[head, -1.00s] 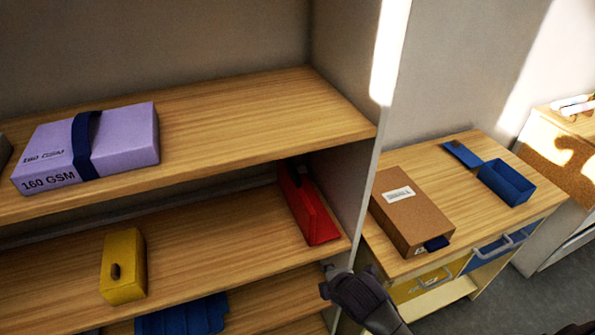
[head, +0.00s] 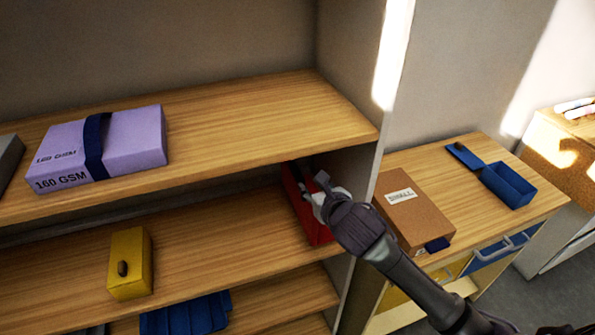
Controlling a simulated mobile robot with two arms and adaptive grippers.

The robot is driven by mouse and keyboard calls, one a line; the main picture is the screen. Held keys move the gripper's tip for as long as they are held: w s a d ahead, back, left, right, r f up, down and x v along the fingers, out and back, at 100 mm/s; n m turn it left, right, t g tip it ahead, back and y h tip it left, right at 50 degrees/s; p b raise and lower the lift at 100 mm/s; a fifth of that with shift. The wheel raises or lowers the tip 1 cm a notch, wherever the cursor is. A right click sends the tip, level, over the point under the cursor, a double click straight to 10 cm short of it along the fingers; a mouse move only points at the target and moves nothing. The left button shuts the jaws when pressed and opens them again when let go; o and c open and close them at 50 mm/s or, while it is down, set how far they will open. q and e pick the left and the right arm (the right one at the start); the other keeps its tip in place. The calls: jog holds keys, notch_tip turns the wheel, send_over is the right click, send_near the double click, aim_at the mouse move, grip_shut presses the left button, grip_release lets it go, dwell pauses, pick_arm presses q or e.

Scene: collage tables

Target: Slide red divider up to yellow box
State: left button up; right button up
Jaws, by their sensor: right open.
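The red divider (head: 292,187) stands at the right end of the middle shelf, near the shelf's side wall. The yellow box (head: 130,262) stands on the same shelf to the left, with a dark knob on its front. Bare shelf lies between them. My right gripper (head: 318,187) is open at the red divider and covers part of its front and right side. I cannot tell whether it touches the divider. My left gripper is not in view.
The upper shelf (head: 250,120) overhangs the middle one and bears a purple paper pack (head: 135,140). Blue items (head: 190,315) lie on the shelf below. On the right, a side table bears a brown box (head: 412,208) and an open blue box (head: 508,185).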

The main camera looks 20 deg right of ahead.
aim_at(300, 175)
jog(key=p+x, duration=0.2)
jog(key=x, duration=1)
jog(key=shift+w+f, duration=0.25)
jog(key=shift+w, duration=0.05)
jog(key=shift+c, duration=0.4)
grip_shut()
